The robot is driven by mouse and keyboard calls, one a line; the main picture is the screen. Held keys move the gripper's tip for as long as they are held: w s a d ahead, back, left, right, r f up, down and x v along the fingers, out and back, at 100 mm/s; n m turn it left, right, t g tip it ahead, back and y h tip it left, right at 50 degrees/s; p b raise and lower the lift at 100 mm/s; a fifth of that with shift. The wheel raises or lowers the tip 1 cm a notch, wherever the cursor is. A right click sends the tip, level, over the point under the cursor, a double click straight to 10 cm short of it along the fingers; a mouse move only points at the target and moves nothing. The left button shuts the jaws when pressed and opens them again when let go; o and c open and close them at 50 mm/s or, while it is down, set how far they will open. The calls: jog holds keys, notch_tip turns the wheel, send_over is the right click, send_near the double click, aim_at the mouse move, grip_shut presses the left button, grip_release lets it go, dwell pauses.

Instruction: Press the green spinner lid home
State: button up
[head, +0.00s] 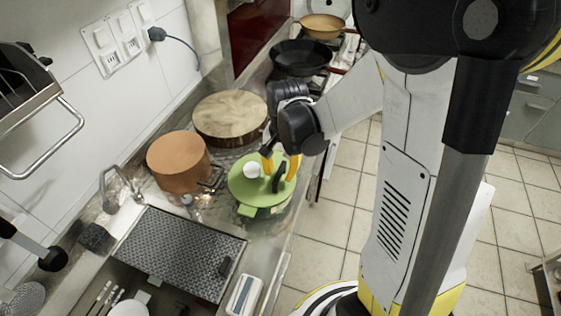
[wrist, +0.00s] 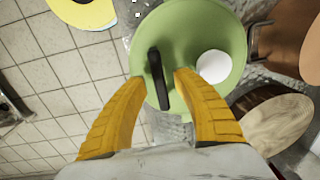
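The green spinner lid (head: 243,191) is a round disc near the front edge of the counter, beside the copper pot. It has a white round knob (head: 252,170) and a dark upright handle (head: 279,181). My gripper (head: 280,172) is over the lid's right part, pointing down. In the wrist view the lid (wrist: 205,25) fills the upper middle, with the white knob (wrist: 213,66) right of the fingers. The yellow fingers are spread apart and the dark handle (wrist: 157,78) shows between their tips. Whether they touch it, and how the lid sits underneath, I cannot tell.
A copper pot (head: 176,165) stands left of the lid, and a round wooden board or lid (head: 230,115) lies behind it. A dark perforated mat (head: 182,252) lies in front. Pans (head: 300,58) stand on the hob at the back. Tiled floor (head: 341,195) is open to the right.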

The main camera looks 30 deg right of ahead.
notch_tip(320, 180, up, 11)
jog(key=shift+s+d+r, duration=0.2)
jog(key=shift+s+d, duration=0.05)
jog(key=shift+s, duration=0.1)
dwell(0.3)
jog(key=s+a+r+n+t, duration=0.4)
jog(key=s+n+t, duration=0.2)
jog(key=s+n, duration=0.3)
jog(key=shift+s+a+r+t+h, duration=0.2)
jog(key=shift+r+t+h, duration=0.05)
jog(key=shift+t+h, duration=0.05)
dwell(1.7)
